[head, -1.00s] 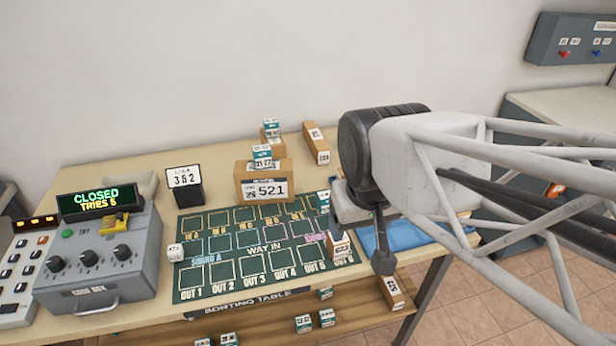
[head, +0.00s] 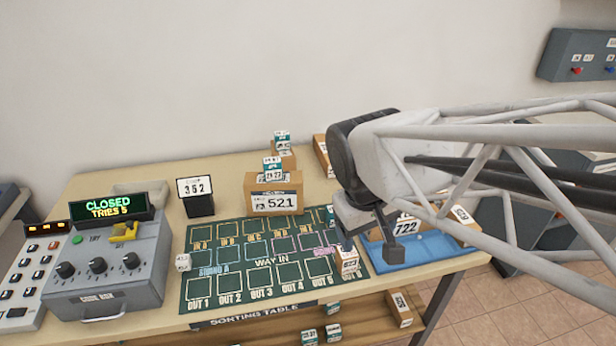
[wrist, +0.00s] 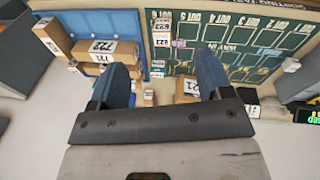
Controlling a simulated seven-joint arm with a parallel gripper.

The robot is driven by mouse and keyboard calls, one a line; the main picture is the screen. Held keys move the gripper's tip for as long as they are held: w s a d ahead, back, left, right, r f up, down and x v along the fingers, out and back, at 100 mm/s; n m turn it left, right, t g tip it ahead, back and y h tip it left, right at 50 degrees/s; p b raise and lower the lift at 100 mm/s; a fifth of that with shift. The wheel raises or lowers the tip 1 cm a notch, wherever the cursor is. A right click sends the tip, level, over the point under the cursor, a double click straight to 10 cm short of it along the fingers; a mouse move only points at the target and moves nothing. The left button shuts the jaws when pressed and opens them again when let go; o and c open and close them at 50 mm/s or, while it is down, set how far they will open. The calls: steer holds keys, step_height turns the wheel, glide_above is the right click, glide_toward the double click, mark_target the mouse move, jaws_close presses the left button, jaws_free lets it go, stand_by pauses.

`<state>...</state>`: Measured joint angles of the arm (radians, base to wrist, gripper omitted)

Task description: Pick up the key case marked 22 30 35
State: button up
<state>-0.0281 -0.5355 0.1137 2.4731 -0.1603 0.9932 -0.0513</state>
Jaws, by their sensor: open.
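Several small teal-and-white cases are in the head view, but I cannot read 22 30 35 on any of them. One (head: 272,165) sits on top of the brown box marked 521 (head: 274,204). Another (head: 282,140) sits on a box behind it. A third (head: 332,215) stands at the mat's right side, close to my gripper. Others (head: 333,333) are on the lower shelf. My gripper (head: 372,240) is open above the mat's right end and the blue tray. In the wrist view its two blue fingers (wrist: 164,72) are apart, with nothing held between them.
The green sorting mat (head: 228,272) covers the table's middle. A blue tray (head: 415,252) at right holds a brown box marked 722 (head: 405,225). The code box (head: 105,270) reads CLOSED, TRIES 5. A 352 sign (head: 196,190) stands behind the mat. A small box (head: 350,262) stands by OUT 6.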

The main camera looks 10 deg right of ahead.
steer(key=w+d+f+n+g+h, duration=0.1)
steer(key=w+f+n+h, duration=0.25)
steer(key=w, duration=0.35)
steer(key=w+d+f+n+g+h, duration=0.1)
steer(key=w+f+n+g+h, duration=0.15)
steer(key=w+f+n, duration=0.35)
steer(key=n+t+h, duration=0.3)
steer(key=n+h, duration=0.3)
steer(key=n, duration=0.1)
glide_toward(330, 210)
steer(key=x, duration=0.5)
steer(key=shift+s, duration=0.1)
steer(key=shift+d, duration=0.1)
steer(key=shift+x, duration=1.25)
steer(key=shift+d, duration=0.1)
steer(key=shift+x, duration=2.55)
steer(key=c, duration=1)
